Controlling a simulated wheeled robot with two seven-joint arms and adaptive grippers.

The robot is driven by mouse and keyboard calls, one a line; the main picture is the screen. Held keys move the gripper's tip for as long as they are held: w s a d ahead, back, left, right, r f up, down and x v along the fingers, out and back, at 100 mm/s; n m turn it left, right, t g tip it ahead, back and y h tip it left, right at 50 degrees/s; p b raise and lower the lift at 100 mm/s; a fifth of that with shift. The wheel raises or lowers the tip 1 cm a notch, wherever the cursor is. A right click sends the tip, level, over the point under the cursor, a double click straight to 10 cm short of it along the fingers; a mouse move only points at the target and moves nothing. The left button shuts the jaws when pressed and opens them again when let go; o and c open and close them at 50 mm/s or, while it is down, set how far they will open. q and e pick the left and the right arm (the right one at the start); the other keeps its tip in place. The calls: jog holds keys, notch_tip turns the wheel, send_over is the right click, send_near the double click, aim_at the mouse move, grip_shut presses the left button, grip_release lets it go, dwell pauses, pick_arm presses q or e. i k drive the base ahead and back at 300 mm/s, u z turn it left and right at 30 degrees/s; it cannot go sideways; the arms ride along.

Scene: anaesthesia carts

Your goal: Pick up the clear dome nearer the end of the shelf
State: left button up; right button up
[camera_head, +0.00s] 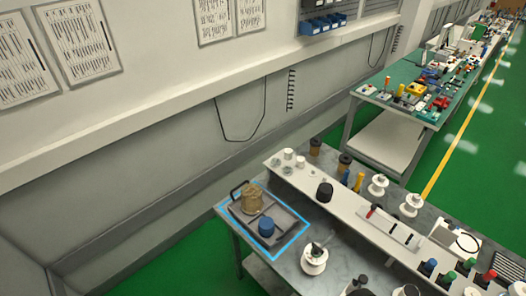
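A long white raised shelf (338,205) runs along the grey workbench, its near end at the left. At that end sits a small cluster of pale items. Two look like small clear domes: one (276,161) closest to the shelf's end, the other (287,170) a little further along. They are small and faint, so their exact shape is hard to tell. Two white round pieces (288,154) (300,162) stand just behind them. Neither of my grippers is in view.
A blue-edged tray (288,250) holds a tan object (252,199) and a blue one (266,227) at the bench's left corner. A dark knob (325,192) and white spools (377,186) stand further along. Green floor (165,272) lies open at the left.

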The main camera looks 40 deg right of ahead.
aim_at(275, 162)
jog(key=u, duration=0.05)
jog(key=i, duration=1.55)
jog(key=z, duration=3.4)
